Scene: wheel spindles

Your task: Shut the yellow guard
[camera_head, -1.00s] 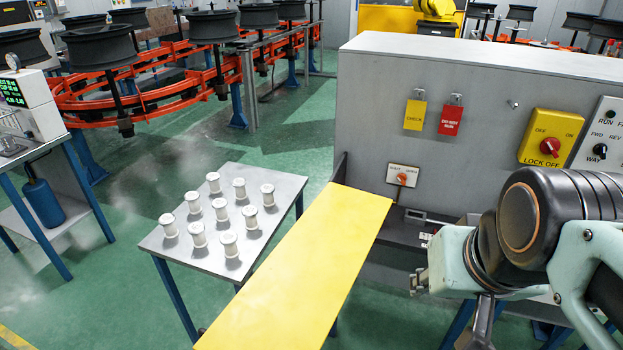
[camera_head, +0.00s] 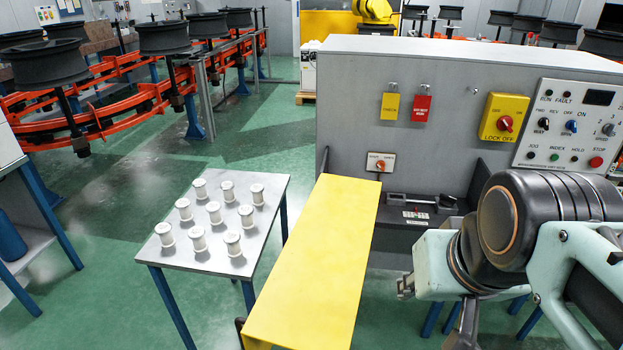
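The yellow guard (camera_head: 318,260) is a long flat panel with a bent near edge. It reaches from the front of the grey machine (camera_head: 400,60) toward me, left of the black bed (camera_head: 415,208), which is uncovered. My arm is at the right, in front of the machine. My gripper (camera_head: 466,325) shows only in part at the bottom of the picture, below the wrist, right of the guard and apart from it. Its fingertips are not clearly visible, so I cannot tell whether it is open or shut.
A small table (camera_head: 225,255) with several white spools stands close to the guard's left side. The machine carries yellow and red tags, an orange-knobbed switch (camera_head: 380,163), a yellow lock-off switch (camera_head: 504,118) and a control panel (camera_head: 575,125).

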